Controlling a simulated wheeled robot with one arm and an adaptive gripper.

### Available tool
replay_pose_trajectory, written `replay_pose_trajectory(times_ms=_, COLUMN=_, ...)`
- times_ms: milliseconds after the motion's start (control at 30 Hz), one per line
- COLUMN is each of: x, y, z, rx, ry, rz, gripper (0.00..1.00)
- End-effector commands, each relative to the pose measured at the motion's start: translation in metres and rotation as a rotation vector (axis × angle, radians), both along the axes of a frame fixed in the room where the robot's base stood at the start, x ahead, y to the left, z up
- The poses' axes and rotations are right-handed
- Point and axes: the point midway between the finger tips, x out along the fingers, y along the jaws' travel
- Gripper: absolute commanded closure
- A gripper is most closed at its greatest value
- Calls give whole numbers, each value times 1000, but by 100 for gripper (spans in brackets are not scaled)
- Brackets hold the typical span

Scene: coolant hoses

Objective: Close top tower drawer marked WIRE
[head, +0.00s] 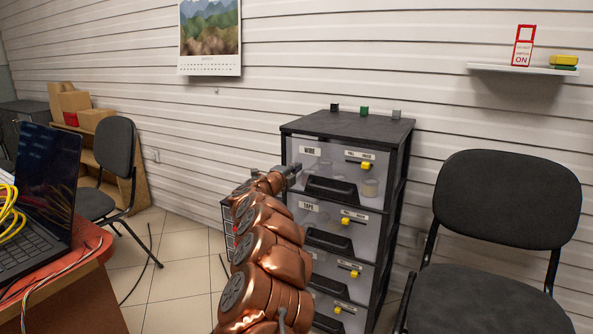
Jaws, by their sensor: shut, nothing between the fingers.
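The drawer tower (400,128) has a black frame and translucent drawer fronts. Its top drawer (325,165), marked WIRE, has a black handle (332,190) and a yellow latch piece (358,165). Its front looks about level with the frame, but I cannot tell whether a small gap is left. My gripper (293,170) is shut and empty at the left edge of this drawer front. I cannot tell whether it touches the front. My copper arm hides the tower's lower left side.
The TAPE drawer (352,235) and more drawers sit below. Three small blocks stand on the tower top. A black chair (505,200) stands close on the right. A red table (75,285) with a laptop (45,185) is at left, with another chair (112,160) behind.

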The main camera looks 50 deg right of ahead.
Motion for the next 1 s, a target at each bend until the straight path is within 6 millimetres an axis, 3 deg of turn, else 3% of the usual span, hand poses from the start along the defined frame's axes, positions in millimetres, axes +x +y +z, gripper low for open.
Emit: replay_pose_trajectory(times_ms=1000, x=-17, y=103, z=1, rx=3, ry=-3, rz=3, gripper=100)
